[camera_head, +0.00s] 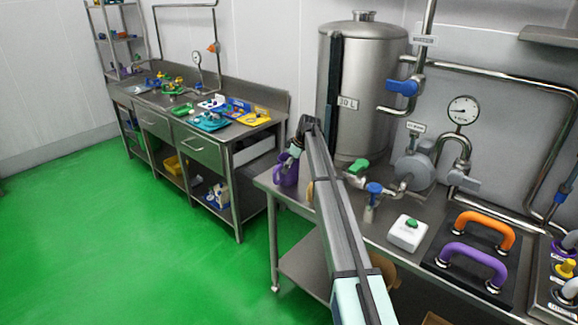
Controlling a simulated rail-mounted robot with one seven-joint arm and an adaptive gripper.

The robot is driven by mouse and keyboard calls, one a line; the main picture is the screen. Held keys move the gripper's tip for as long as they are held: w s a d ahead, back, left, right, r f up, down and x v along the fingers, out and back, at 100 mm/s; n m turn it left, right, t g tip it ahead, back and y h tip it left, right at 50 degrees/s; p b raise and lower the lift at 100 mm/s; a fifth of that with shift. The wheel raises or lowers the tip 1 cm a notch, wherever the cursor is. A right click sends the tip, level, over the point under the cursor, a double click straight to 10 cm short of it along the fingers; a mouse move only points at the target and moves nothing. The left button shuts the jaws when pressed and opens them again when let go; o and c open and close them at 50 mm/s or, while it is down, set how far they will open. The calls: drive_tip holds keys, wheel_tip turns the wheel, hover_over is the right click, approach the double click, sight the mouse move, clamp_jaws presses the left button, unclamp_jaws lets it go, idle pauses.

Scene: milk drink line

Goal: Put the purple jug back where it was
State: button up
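The purple jug (287,173) is at the left end of the near steel table, left of the big steel tank. My arm reaches away from me over this table, and my gripper (295,150) hangs from its far end right at the top of the jug. The fingers are small and partly hidden, so I cannot tell whether they are closed on the jug. I also cannot tell whether the jug rests on the table or is just above it. My arm hides part of the table to the right of the jug.
The steel tank (372,95) stands behind my arm, with a green-handled valve (357,166) low on its front. A white box with a green button (408,233) and orange (485,230) and purple (473,262) handles are to the right. A cluttered bench (205,150) stands farther left, beyond open green floor (130,240).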

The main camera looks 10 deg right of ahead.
drive_tip(key=o, duration=1.4)
drive_tip(key=shift+o, duration=0.2)
drive_tip(key=b+v, duration=0.2)
drive_tip(key=v, duration=1)
drive_tip(key=shift+a+r, duration=0.1)
drive_tip(key=shift+r, duration=0.1)
